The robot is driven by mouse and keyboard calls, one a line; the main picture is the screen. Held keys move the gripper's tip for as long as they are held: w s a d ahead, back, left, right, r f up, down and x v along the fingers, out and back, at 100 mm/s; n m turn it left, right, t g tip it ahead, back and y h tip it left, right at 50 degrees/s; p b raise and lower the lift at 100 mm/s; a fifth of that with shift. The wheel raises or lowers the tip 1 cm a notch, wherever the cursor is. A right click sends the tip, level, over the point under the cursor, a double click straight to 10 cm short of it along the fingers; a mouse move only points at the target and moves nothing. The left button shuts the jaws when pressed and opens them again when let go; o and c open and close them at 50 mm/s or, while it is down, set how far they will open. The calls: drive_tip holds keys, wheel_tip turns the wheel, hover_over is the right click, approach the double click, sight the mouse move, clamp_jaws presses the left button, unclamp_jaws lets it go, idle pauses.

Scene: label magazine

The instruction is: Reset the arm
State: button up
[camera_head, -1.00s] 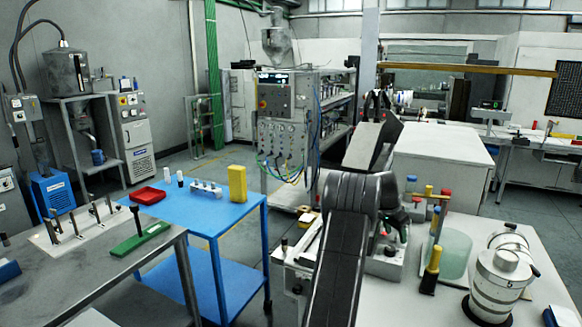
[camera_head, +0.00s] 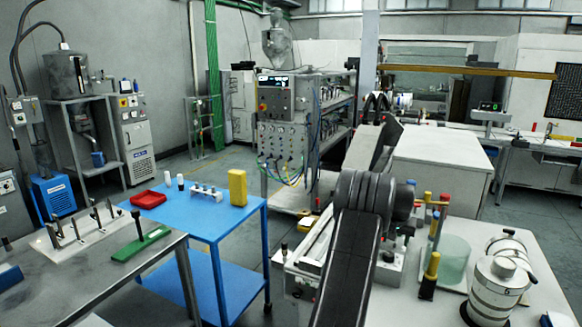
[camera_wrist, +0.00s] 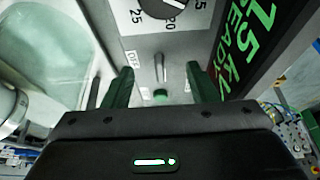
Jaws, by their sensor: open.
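My gripper (camera_wrist: 160,70) is open and empty in the wrist view, with its two dark green fingers spread apart. Behind the gap between them is a grey instrument panel with a metal toggle switch (camera_wrist: 160,67) and a green button or lamp (camera_wrist: 160,95). A black dial (camera_wrist: 164,6) with numbers sits above the switch. A dark display (camera_wrist: 245,40) with green text, reading about 7.5 kV READY, is on the right. No finger clearly touches the switch. In the head view my own arm hides the gripper.
The right bench (camera_head: 535,295) holds a translucent beaker (camera_head: 454,260), a steel canister (camera_head: 497,288) and a rack with coloured caps.

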drive_tip(key=b+v, duration=0.1)
drive_tip(key=v, duration=0.4)
drive_tip(key=shift+r, duration=0.25)
drive_tip(key=shift+s+a, duration=0.1)
